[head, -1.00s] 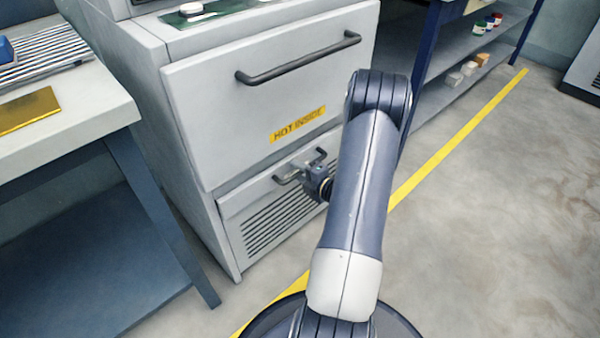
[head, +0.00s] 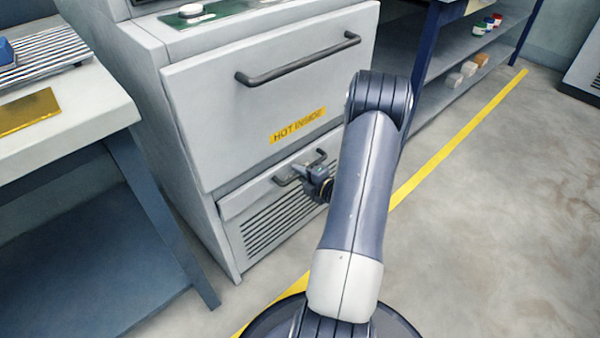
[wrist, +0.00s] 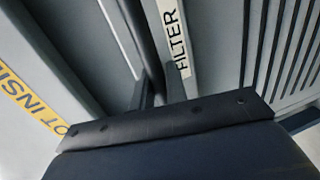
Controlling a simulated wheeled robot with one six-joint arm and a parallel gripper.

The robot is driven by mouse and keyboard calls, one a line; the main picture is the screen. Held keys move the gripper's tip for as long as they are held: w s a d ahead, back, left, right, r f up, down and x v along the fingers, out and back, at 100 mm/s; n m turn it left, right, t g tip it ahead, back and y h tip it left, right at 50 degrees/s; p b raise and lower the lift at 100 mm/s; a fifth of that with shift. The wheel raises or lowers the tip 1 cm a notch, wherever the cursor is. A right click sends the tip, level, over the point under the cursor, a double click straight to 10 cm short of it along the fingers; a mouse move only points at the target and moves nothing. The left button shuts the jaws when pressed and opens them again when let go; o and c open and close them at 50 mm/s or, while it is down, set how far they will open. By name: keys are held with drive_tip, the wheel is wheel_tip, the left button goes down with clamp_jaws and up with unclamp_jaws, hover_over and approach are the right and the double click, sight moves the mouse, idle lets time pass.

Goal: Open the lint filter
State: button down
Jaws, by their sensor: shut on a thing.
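The lint filter (head: 280,220) is the low, louvred front panel under the big door of the grey machine. Its dark bar handle (head: 287,178) runs along its upper part. My gripper (head: 308,171) is at this handle and shut on it. In the wrist view the handle (wrist: 146,45) runs down between my two fingers (wrist: 160,95), beside a label reading "FILTER" (wrist: 175,38). The louvres (wrist: 285,50) show to the right. My forearm hides the right end of the panel in the head view.
Above is the machine's big door (head: 270,95) with its own dark handle (head: 298,62) and a yellow "HOT INSIDE" label (head: 298,125). A table (head: 75,110) stands at left, a blue shelf (head: 460,75) at right. The floor (head: 500,220) at right is clear.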

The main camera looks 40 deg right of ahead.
drive_tip(key=f+p+v, duration=0.2)
drive_tip(key=p+v, duration=0.1)
drive_tip(key=v, duration=1)
drive_tip(key=s+f+p+v, duration=0.1)
drive_tip(key=f+p+v, duration=0.2)
drive_tip(key=v, duration=1.1)
drive_tip(key=shift+d+f+p, duration=0.2)
drive_tip(key=shift+f+p, duration=0.1)
drive_tip(key=c, duration=1.5)
unclamp_jaws()
drive_tip(key=shift+o, duration=0.2)
drive_tip(key=p+v, duration=0.2)
drive_tip(key=v, duration=0.8)
drive_tip(key=shift+s, duration=0.45)
drive_tip(key=shift+w+d, duration=0.15)
